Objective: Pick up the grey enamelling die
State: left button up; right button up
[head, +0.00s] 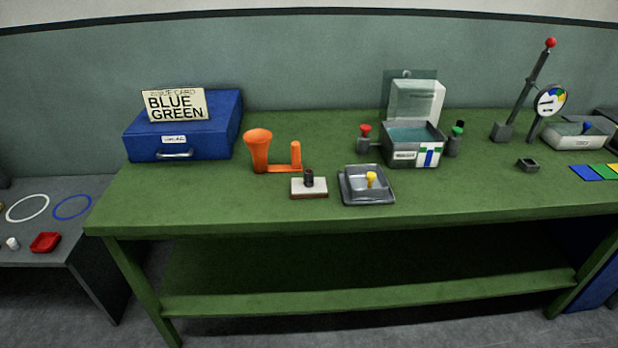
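A small dark grey square block with a hollow in its top (527,165) lies on the right part of the green bench; it best fits the grey enamelling die, though it is too small to be certain. It stands alone on the bench top, left of the coloured strips and in front of the lever stand. Neither of my grippers shows in the head view.
The green bench (230,205) also holds a blue drawer box (185,130), an orange funnel piece (258,150), a white block with a dark knob (308,187), a grey tray (366,188), a liquid tank (412,145) and a lever (527,90). The bench's front right is clear.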

aim_at(308, 173)
jog(key=i+l, duration=0.15)
jog(key=l, duration=0.2)
jog(key=i+l, duration=0.1)
jog(key=l, duration=0.25)
jog(key=i+l, duration=0.15)
jog(key=l, duration=0.2)
jog(key=i+l+u, duration=0.1)
jog(key=l, duration=0.25)
jog(key=i+l, duration=0.15)
jog(key=l, duration=0.2)
jog(key=i+l, duration=0.15)
jog(key=l, duration=0.2)
